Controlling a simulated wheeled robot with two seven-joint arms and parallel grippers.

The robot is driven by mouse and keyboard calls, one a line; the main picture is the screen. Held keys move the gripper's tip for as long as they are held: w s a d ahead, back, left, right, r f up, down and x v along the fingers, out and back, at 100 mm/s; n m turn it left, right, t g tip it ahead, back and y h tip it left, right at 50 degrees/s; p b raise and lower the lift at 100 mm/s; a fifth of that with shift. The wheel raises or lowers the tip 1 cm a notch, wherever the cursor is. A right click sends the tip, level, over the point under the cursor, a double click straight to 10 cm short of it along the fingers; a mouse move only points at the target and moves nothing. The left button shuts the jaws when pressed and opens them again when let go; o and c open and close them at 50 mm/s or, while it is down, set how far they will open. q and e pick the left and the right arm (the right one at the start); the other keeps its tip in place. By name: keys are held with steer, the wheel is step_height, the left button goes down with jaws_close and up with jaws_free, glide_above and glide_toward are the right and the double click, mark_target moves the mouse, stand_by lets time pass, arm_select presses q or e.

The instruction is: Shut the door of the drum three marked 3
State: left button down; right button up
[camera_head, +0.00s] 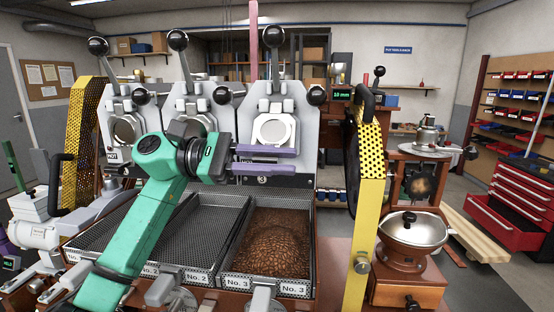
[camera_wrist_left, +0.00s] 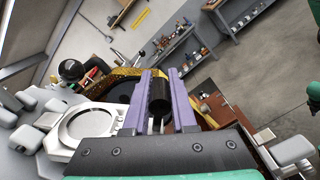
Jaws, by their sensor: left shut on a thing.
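Drum three (camera_head: 273,105) is the right-hand one of three grey roaster fronts, with a 3 on a dark plate below it. Its pale round door area (camera_head: 273,131) faces me; I cannot tell whether the door is flush. A pale round ring also shows in the left wrist view (camera_wrist_left: 62,143). My left gripper (camera_head: 296,160) is just below the round door area, its purple fingers pointing right. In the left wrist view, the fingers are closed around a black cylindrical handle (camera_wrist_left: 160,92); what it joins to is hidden. My right gripper is not in view.
Tray No. 3 (camera_head: 313,215) below holds brown beans; the neighbouring mesh trays look empty. Black-ball levers (camera_head: 274,37) rise above the drums. A yellow perforated guard (camera_head: 368,160) stands close right of drum three, with a grinder (camera_head: 413,232) beyond it.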

arm_select(q)
steer(key=c, duration=0.7)
jaws_free()
steer(key=shift+c, duration=0.2)
steer(key=shift+w+a, duration=0.1)
steer(key=shift+a, duration=0.1)
steer(key=a+b, duration=0.2)
steer(key=a, duration=1.2)
steer(key=shift+w, duration=0.45)
steer(key=shift+f, duration=0.1)
steer(key=s+r, duration=0.5)
steer(key=r, duration=0.1)
steer(key=shift+a+p, duration=0.2)
steer(key=shift+p, duration=0.25)
